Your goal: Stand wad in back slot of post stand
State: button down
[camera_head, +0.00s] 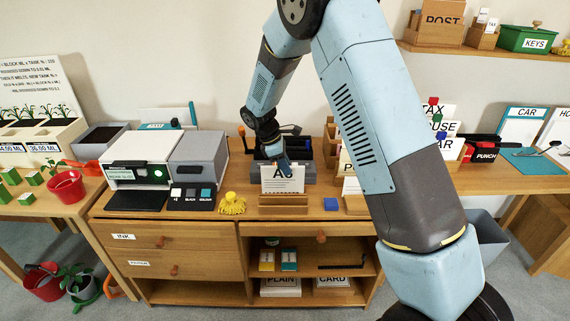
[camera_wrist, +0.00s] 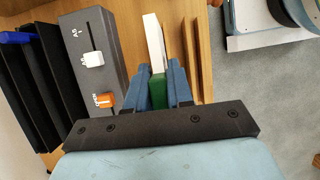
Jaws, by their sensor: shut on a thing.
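The wad (camera_head: 283,184) is a white sheet stack with large dark letters on its front. It stands upright above the bench, behind a low wooden rail piece (camera_head: 283,202). My gripper (camera_head: 277,160) is shut on it from above. In the wrist view the wad (camera_wrist: 154,40) shows edge-on beyond my fingers (camera_wrist: 158,88), with a green piece between them. Whether its lower edge touches anything is hidden. The post stand (camera_head: 440,22), brown with a POST label, is on the wall shelf at upper right; its slots are not clear.
A grey device (camera_wrist: 95,55) with a white slider and an orange knob lies close left of the wad in the wrist view. A yellow object (camera_head: 232,204) and a blue block (camera_head: 331,204) sit near the bench front. A green KEYS box (camera_head: 525,39) stands right on the shelf.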

jog(key=shift+f, duration=0.9)
jog(key=c, duration=0.9)
grip_release()
jog(key=shift+o, duration=0.2)
jog(key=o, duration=0.4)
jog(key=shift+r, duration=4.05)
jog(key=shift+d, duration=0.1)
